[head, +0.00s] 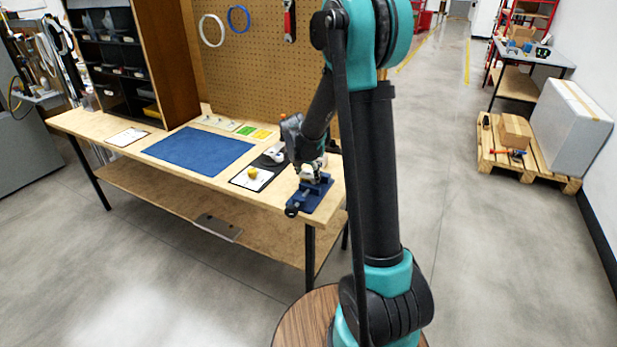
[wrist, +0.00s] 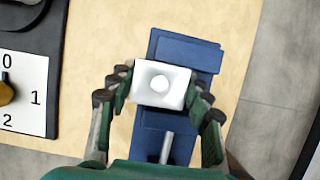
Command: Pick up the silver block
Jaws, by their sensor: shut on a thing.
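The silver block (wrist: 175,97), pale with a round feature in the middle of its top, is between the fingertips of my gripper (wrist: 158,86) in the wrist view. My gripper is shut on it, one finger on each side. A blue vise (wrist: 190,52) lies below the block; I cannot tell whether the block touches it. In the head view my gripper (head: 312,168) is over the blue vise (head: 320,191) at the table's right end. The fingers and the arm mostly hide the block there.
The wooden workbench (head: 95,122) holds a blue mat (head: 198,150), a numbered white card (head: 246,183) with a yellow knob (head: 253,173), and small coloured cards behind. A pegboard (head: 245,70) rises at the back. The bench's right edge is close to the vise.

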